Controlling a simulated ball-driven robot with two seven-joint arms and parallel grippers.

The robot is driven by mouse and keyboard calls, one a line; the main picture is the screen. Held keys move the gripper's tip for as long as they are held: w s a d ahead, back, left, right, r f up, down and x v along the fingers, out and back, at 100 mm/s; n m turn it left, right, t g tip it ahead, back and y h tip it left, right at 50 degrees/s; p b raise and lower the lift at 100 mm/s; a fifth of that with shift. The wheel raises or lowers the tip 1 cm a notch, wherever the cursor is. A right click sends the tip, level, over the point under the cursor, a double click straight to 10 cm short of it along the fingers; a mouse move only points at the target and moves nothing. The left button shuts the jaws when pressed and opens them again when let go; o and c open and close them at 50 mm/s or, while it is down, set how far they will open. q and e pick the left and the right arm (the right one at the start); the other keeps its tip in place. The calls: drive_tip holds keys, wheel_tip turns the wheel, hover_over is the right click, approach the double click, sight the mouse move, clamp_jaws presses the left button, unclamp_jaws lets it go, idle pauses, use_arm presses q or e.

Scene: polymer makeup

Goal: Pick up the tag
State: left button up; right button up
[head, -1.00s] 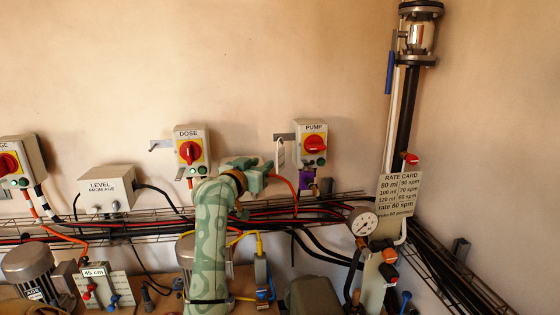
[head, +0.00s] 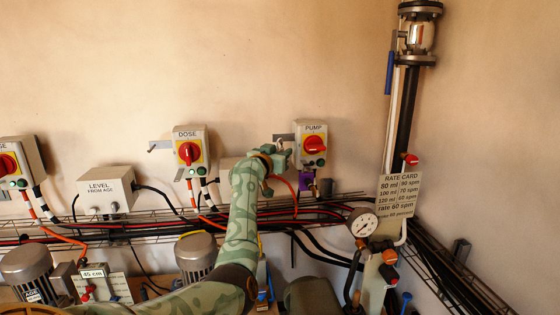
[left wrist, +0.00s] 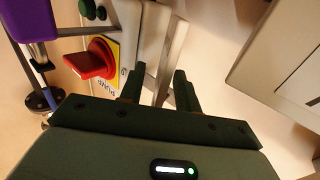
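The pale tag hangs by the metal bracket (head: 284,137) left of the PUMP switch box (head: 312,143); in the head view my left gripper (head: 280,162) hides most of it. In the left wrist view the two dark fingers of my left gripper (left wrist: 158,88) are apart. A pale flat piece (left wrist: 152,35), which looks like the tag, and a thin metal strip (left wrist: 170,60) lie ahead of the gap between them. I cannot tell whether the fingers touch the tag. My right gripper is not in view.
The red PUMP knob (left wrist: 92,60) is close beside the fingers. A purple part (head: 308,181) hangs under that box. The DOSE box (head: 189,150) is to the left. A wire cable tray (head: 330,205) and pumps lie below; bare wall is above.

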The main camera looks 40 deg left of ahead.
use_arm(q)
clamp_jaws()
